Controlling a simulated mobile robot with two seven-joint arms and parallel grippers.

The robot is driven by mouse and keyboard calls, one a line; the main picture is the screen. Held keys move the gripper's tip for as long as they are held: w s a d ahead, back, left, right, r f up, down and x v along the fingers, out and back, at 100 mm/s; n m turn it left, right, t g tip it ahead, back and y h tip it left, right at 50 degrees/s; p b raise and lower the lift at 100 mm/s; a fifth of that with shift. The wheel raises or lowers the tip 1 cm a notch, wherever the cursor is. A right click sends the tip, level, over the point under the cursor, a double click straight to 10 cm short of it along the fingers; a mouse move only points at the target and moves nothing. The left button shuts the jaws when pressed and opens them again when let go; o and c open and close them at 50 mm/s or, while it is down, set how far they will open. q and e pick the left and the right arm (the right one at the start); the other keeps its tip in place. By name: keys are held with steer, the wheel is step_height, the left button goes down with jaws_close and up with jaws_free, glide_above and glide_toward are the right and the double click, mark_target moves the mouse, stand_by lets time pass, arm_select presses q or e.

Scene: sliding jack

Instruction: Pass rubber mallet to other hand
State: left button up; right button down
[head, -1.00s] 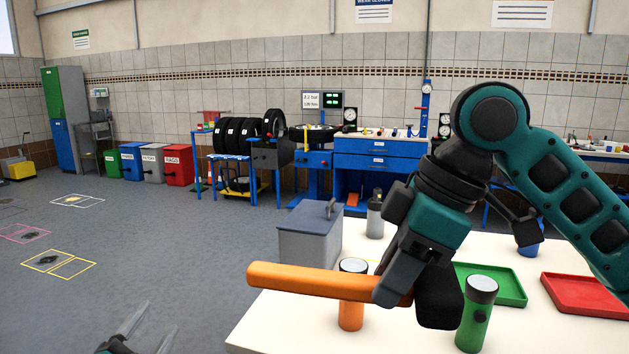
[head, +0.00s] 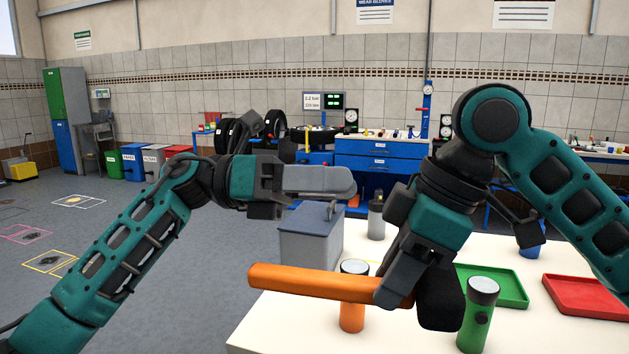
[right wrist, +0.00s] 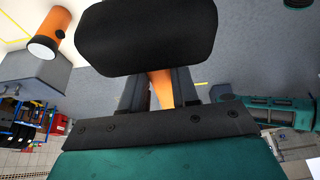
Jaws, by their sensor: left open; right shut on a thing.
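The rubber mallet has an orange handle (head: 315,283) and a black head (head: 440,298). My right gripper (head: 392,290) is shut on the handle close to the head and holds the mallet level above the table's front left part. In the right wrist view the black mallet head (right wrist: 146,35) fills the upper middle, with the orange handle (right wrist: 161,88) between the fingers. My left gripper (head: 340,182) is open and empty, up and to the left of my right gripper, above the mallet handle and apart from it. Its fingers point right and overlap in the head view.
The white table (head: 285,325) holds a grey box (head: 310,246), an orange flashlight (head: 352,316), a green flashlight (head: 477,315), a grey flashlight (head: 376,220), a green tray (head: 497,284) and a red tray (head: 590,298). Open floor lies to the left.

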mark_target(353, 277)
arm_select(q)
steer(key=s+m+y, duration=0.1)
steer(key=y, duration=0.1)
steer(key=s+d+m+y, duration=0.1)
steer(key=m+y, duration=0.1)
steer(key=y, duration=0.1)
steer(key=s+d+m+y, duration=0.1)
steer(key=y, duration=0.1)
steer(key=shift+s+r+m, duration=0.1)
steer(key=shift+m, duration=0.3)
steer(key=shift+a+t+y, duration=0.2)
steer(key=shift+t+y, duration=0.1)
steer(key=shift+y, duration=0.8)
steer(key=f+y, duration=0.1)
steer(key=f, duration=0.2)
steer(key=f+t+y, duration=0.1)
steer(key=f+y, duration=0.1)
steer(key=f, duration=0.1)
steer(key=s+d+f+m+y, duration=0.1)
steer(key=f, duration=0.3)
steer(key=shift+d+t, duration=0.1)
steer(key=shift+t, duration=0.3)
